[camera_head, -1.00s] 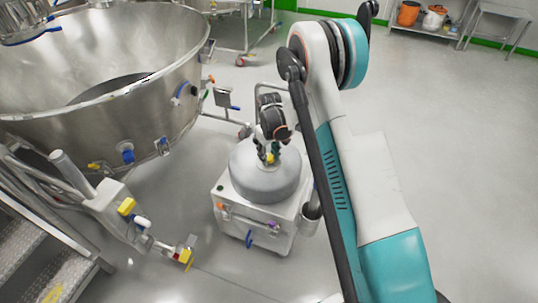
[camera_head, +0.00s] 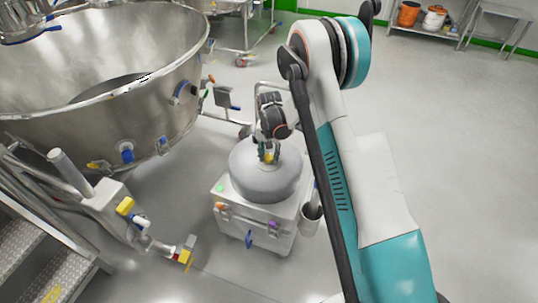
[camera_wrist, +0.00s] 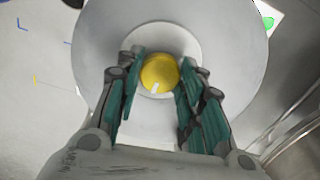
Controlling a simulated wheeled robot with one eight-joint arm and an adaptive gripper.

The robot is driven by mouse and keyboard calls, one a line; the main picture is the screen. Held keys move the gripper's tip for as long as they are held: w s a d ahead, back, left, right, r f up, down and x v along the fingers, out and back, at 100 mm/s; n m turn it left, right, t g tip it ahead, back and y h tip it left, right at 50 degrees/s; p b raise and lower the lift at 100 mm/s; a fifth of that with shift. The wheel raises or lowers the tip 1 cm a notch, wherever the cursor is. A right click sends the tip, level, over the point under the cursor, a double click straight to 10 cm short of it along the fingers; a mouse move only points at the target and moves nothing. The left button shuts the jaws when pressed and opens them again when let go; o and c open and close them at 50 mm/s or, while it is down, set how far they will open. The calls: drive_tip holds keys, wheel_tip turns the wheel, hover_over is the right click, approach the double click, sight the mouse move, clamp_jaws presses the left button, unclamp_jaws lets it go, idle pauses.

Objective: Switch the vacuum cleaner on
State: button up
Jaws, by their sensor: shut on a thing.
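The vacuum cleaner (camera_head: 248,180) has a white boxy body with a rounded grey top. A yellow knob (camera_wrist: 159,73) with a white mark sits in the middle of that top. My gripper (camera_head: 268,153) reaches down onto the knob from above and is shut on it. In the wrist view its green-padded fingers (camera_wrist: 157,80) stand on either side of the knob. A green light (camera_head: 219,188) glows on the upper left corner of the body. It also shows in the wrist view (camera_wrist: 268,22).
A large steel vessel (camera_head: 165,90) stands to the left of the cleaner. Steps (camera_head: 40,265) and pipework with yellow-handled valves (camera_head: 126,206) are at the lower left. Shelving (camera_head: 420,28) with buckets is far back right. The floor at right is clear.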

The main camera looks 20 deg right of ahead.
sight(269, 156)
drive_tip(key=m, duration=0.4)
drive_tip(key=shift+m, duration=2.2)
drive_tip(key=o, duration=1.1)
drive_tip(key=shift+c, duration=0.2)
drive_tip(key=shift+r, duration=0.1)
wheel_tip(269, 156, up, 12)
